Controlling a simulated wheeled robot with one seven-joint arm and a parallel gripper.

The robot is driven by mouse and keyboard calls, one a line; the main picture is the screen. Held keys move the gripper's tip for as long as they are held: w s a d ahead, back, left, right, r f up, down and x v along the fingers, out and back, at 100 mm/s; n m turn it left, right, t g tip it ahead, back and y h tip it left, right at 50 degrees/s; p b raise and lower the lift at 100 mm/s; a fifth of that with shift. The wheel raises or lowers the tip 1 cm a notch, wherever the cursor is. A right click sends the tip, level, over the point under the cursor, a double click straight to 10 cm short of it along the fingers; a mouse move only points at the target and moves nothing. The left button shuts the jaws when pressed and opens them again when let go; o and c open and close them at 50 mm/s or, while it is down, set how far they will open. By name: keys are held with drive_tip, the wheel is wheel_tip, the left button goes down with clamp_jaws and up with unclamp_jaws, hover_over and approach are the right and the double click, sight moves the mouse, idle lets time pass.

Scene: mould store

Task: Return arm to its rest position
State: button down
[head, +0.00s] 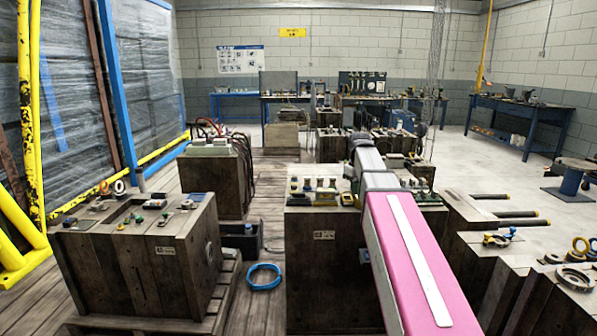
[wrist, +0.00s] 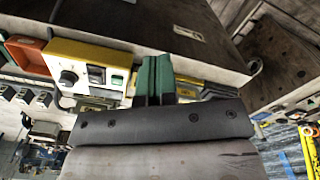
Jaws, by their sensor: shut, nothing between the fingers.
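My gripper (wrist: 152,80) shows in the wrist view with its two green fingers pressed together and nothing between them. The wrist picture is tilted, with the room appearing upside down. In the head view my arm, pink and then grey, reaches forward over the middle wooden block, and its far end hides the gripper there. A yellow control box (wrist: 88,66) with a black knob is close to the left of the fingers in the wrist view. I cannot tell whether the fingers touch anything.
The middle block (head: 320,255) stands below my arm with small fittings on top. A left block (head: 140,255) on a pallet bears small parts. A blue ring (head: 264,277) lies on the floor between them. Right blocks (head: 535,285) stand close. A yellow-framed rack (head: 33,130) lines the left.

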drive_tip(key=s+f+m, duration=0.2)
drive_tip(key=s+f, duration=0.5)
drive_tip(key=f, duration=0.3)
drive_tip(key=s+a+f+m, duration=0.1)
drive_tip(key=s+f, duration=0.5)
drive_tip(key=f, duration=0.4)
drive_tip(key=s+a+f+m, duration=0.1)
drive_tip(key=s+f+m, duration=0.1)
drive_tip(key=s+f, duration=0.5)
wheel_tip(320, 180, down, 4)
drive_tip(key=shift+s+a+r+m, duration=0.15)
drive_tip(key=shift+s+r+m, duration=0.1)
drive_tip(key=shift+s+m, duration=0.1)
